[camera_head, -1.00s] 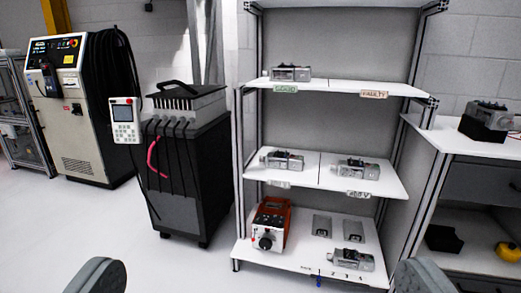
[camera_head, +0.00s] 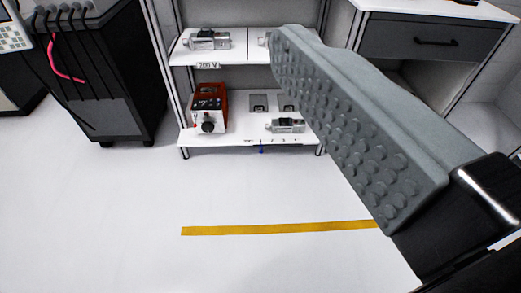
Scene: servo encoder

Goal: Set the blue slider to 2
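The blue slider (camera_head: 262,149) is a tiny blue tab at the front edge of the bottom shelf (camera_head: 225,139), below the small marks there. The numbers on the edge are too small to read now, so I cannot tell which mark it stands at. One finger of my gripper (camera_head: 350,125) shows large at the right, with its studded grey pad bare. No other finger lies against this pad, so my gripper is open and empty. The other finger is out of view. The finger is well in front of the shelf and apart from the slider.
An orange and white device (camera_head: 208,108) and a grey metal servo part (camera_head: 286,126) stand on the bottom shelf. A black cabinet (camera_head: 110,75) stands left, a drawer bench (camera_head: 430,38) right. The white floor is clear, with a yellow stripe (camera_head: 270,229).

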